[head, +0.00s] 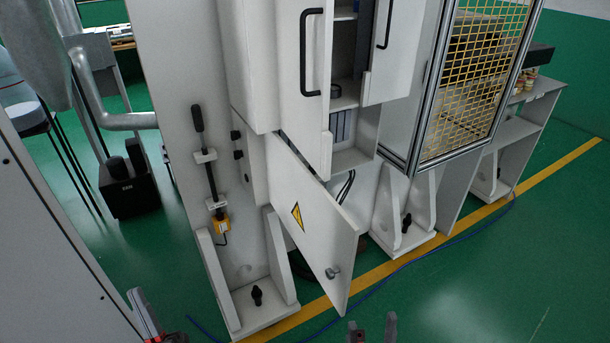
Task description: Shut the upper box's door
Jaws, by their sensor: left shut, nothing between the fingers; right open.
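The upper box is a pale grey cabinet with shelves inside. Its left door (292,70) has a long black handle and stands ajar, swung out toward me. A second door (400,60) with a black handle, to the right, also stands open, and the shelf interior (347,85) shows between them. Below, a lower door (302,222) with a yellow warning triangle and a round knob hangs open. My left gripper (158,322) is shut and empty at the bottom edge, partly cut off. My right gripper (372,328) is open and empty at the bottom edge, below the lower door. Neither touches a door.
A framed yellow mesh guard (480,80) stands right of the cabinet. Grey foot brackets (258,300) stick out at floor level. A blue cable (440,245) and a yellow line (545,180) cross the green floor. Open floor lies at the lower right.

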